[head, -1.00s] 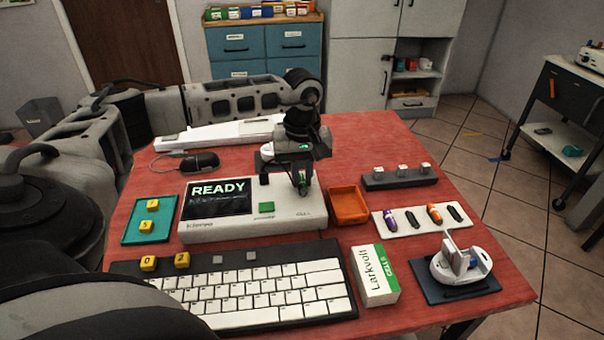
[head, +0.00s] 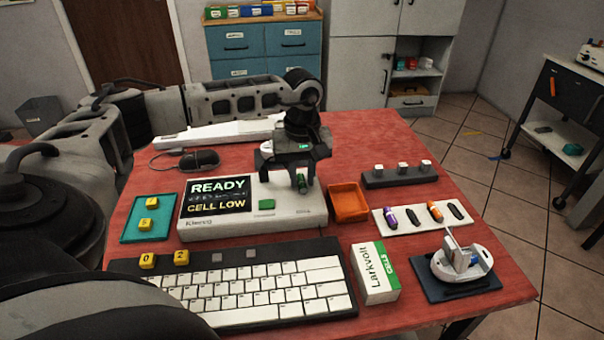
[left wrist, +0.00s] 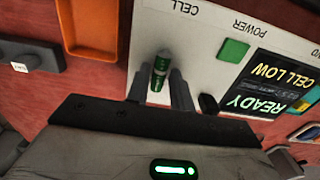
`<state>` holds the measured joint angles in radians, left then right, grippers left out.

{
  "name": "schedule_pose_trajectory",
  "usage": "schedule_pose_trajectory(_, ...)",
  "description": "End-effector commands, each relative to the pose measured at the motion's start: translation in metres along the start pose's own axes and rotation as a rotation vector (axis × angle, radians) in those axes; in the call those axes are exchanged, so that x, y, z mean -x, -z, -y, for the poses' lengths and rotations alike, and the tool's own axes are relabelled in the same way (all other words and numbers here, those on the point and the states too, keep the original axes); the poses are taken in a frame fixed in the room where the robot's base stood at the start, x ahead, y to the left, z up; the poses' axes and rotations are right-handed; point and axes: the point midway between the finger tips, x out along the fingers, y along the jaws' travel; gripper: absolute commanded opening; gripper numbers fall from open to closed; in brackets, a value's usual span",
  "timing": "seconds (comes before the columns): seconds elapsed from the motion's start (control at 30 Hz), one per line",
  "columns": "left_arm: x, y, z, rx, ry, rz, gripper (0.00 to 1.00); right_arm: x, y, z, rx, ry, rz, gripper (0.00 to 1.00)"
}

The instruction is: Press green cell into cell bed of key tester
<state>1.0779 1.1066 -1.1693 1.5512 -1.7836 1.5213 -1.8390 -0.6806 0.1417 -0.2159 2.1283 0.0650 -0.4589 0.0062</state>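The key tester (head: 295,225) is a pale box on the red table. Its screen (head: 217,197) reads READY and CELL LOW. The green cell (head: 302,184) is at the tester's right part, by the CELL label in the left wrist view. There the green cell (left wrist: 159,75) stands between my left gripper's fingers (left wrist: 161,88), with narrow gaps beside it, so the gripper looks open around it. The cell bed is hidden beneath the cell and fingers, and I cannot tell how deep the cell sits. My left gripper (head: 290,178) is over the tester. My right gripper is not in view.
An orange tray (head: 349,203) stands right of the tester, with a white cell strip (head: 407,222) beyond. A keyboard (head: 255,290) and a Larkvolt box (head: 375,272) lie in front. A green button (head: 266,205) and, in the wrist view, a black knob (left wrist: 208,103) are close to my fingers.

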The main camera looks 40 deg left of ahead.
Motion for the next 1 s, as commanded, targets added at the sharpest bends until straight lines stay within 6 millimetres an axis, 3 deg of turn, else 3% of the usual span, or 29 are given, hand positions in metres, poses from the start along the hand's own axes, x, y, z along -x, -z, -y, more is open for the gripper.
schedule_pose_trajectory(1.0, 0.035, 0.000, 0.000, 0.000, 0.000, 0.000, 0.23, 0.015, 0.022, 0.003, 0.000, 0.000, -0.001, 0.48)
